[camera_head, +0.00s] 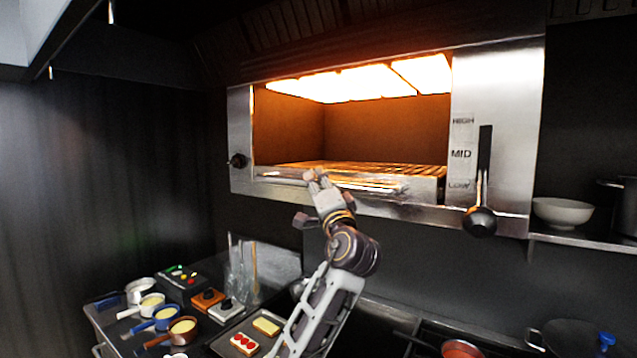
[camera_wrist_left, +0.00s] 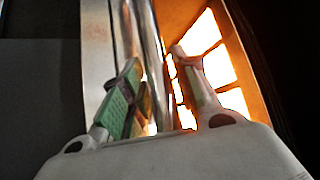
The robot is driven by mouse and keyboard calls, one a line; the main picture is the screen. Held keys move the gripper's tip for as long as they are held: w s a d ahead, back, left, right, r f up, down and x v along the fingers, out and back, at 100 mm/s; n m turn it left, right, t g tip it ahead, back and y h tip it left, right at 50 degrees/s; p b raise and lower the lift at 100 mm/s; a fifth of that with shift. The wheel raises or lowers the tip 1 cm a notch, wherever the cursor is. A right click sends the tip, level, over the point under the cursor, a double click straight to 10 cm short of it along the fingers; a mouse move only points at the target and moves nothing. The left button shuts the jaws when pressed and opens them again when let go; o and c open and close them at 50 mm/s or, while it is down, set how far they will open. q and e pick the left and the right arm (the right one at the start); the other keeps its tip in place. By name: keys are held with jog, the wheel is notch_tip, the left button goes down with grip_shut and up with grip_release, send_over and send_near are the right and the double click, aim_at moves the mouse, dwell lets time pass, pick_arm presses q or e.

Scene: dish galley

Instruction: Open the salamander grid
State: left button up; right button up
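The salamander (camera_head: 490,90) is a steel wall unit with a glowing orange cavity. Its wire grid (camera_head: 400,169) lies level inside, with a shiny front rail (camera_head: 385,186) along the opening's lower edge. My left gripper (camera_head: 318,178) is at the left-middle part of this rail. In the left wrist view, the fingers of the left gripper (camera_wrist_left: 155,72) stand apart with a shiny bar (camera_wrist_left: 151,40) running between them. I cannot tell whether either finger touches it. My right gripper is not in view.
A black lever with a round knob (camera_head: 480,221) hangs at the salamander's right, by the HIGH, MID, LOW marks. A small knob (camera_head: 238,160) is at its left. A white bowl (camera_head: 562,212) sits on the right shelf. Small pans and a tray (camera_head: 222,345) crowd the counter below.

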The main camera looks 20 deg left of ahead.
pick_arm(q)
grip_shut()
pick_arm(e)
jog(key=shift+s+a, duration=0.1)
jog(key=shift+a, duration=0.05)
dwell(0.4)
